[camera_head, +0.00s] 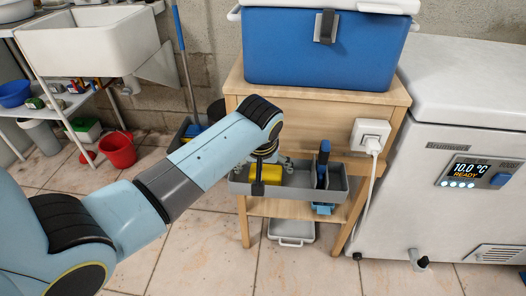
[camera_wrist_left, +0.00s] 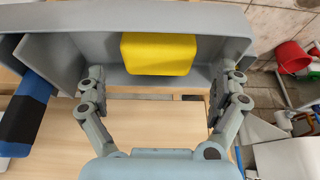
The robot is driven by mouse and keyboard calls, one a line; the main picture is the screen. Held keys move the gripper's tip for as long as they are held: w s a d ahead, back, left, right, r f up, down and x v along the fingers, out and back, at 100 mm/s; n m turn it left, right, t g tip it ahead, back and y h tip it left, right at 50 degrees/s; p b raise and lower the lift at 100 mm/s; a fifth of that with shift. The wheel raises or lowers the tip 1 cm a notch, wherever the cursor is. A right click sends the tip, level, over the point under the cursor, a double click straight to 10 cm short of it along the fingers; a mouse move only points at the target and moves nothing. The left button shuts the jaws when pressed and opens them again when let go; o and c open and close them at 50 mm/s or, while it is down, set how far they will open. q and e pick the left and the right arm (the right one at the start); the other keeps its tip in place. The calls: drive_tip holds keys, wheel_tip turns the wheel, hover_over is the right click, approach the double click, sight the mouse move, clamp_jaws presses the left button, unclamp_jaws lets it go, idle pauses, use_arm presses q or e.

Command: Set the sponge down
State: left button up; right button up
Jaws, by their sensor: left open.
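The yellow sponge (camera_head: 271,174) is in the left compartment of the grey bin (camera_head: 339,187) at the front of the wooden stand. My left gripper (camera_head: 266,168) is over that compartment and partly hides the sponge in the head view. In the left wrist view, the sponge (camera_wrist_left: 158,54) lies within the grey bin (camera_wrist_left: 222,18), beyond the open fingers of my left gripper (camera_wrist_left: 157,84). The fingers are spread wider than the sponge, one to each side, with gaps visible. My right gripper is not in view.
A tool with a blue and black handle (camera_head: 323,161) stands in the bin's right compartment. A blue cooler (camera_head: 300,50) sits on the wooden stand (camera_head: 310,118). A white freezer (camera_head: 450,125) is at right, with a socket and cable (camera_head: 371,140) nearby. A red bucket (camera_head: 117,150) is at left.

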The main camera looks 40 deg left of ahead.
use_arm(q)
drive_tip(key=p+v, duration=0.2)
drive_tip(key=v, duration=0.6)
drive_tip(key=s+f+m+g, duration=0.2)
drive_tip(key=s+f+g, duration=0.2)
drive_tip(key=s+f, duration=1.65)
drive_tip(key=s+f+m, duration=0.1)
drive_tip(key=s+f, duration=0.3)
drive_tip(key=s, duration=0.3)
drive_tip(key=s+f+m+h, duration=0.1)
drive_tip(key=s+f+m, duration=0.1)
drive_tip(key=s+f, duration=0.3)
drive_tip(key=s+a+f+m+t, duration=0.1)
drive_tip(key=s+f, duration=0.3)
drive_tip(key=s, duration=0.6)
drive_tip(key=shift+s+f+m, duration=0.3)
